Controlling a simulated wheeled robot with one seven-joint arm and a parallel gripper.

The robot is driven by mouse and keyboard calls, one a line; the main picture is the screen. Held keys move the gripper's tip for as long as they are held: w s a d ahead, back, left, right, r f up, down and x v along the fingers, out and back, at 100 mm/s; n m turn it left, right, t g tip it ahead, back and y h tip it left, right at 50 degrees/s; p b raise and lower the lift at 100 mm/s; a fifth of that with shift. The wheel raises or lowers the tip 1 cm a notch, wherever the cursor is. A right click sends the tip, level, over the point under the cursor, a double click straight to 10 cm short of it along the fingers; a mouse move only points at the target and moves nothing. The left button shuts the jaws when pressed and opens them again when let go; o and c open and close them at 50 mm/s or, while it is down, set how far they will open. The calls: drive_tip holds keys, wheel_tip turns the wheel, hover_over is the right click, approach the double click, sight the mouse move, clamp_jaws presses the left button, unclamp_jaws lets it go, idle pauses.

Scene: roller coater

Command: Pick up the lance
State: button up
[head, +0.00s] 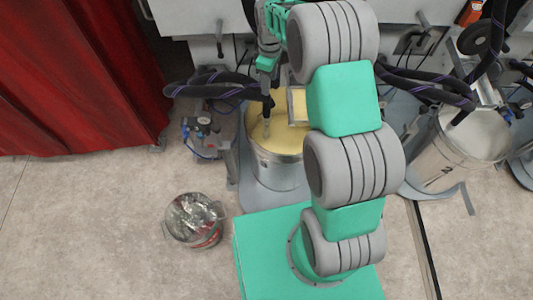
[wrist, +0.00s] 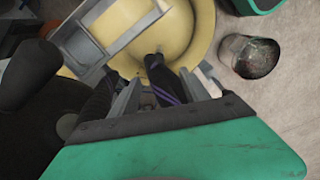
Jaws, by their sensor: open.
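The lance (head: 267,126) stands in a drum of yellow material (head: 285,145), its lower end dipping into the yellow surface. A dark hose with purple stripes joins its upper part. In the wrist view, the dark lance (wrist: 154,62) and hose appear between the two fingers of my gripper (wrist: 158,88). My gripper is open. In the head view, my gripper (head: 267,75) is directly above the lance, its fingers partly hidden. I cannot tell whether either finger touches the lance.
A metal frame (head: 297,106) sits on the drum beside the lance. A bucket lined with crumpled material (head: 193,218) stands on the floor at left. A second drum (head: 465,140) stands at right. Dark hoses (head: 215,90) cross near the drum. Red curtains (head: 75,75) hang at left.

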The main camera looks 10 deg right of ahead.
drive_tip(key=n+b, duration=0.1)
hover_over(267, 104)
drive_tip(key=w, duration=0.2)
drive_tip(key=f, duration=0.4)
drive_tip(key=d+f, duration=0.1)
drive_tip(key=f, duration=0.2)
drive_tip(key=shift+s, duration=0.1)
drive_tip(key=f, duration=0.2)
drive_tip(key=f+b, duration=0.1)
drive_tip(key=f, duration=0.4)
drive_tip(key=shift+s+a+f, duration=0.1)
drive_tip(key=shift+a+f, duration=0.1)
drive_tip(key=shift+a, duration=0.15)
clamp_jaws()
drive_tip(key=shift+r, duration=0.1)
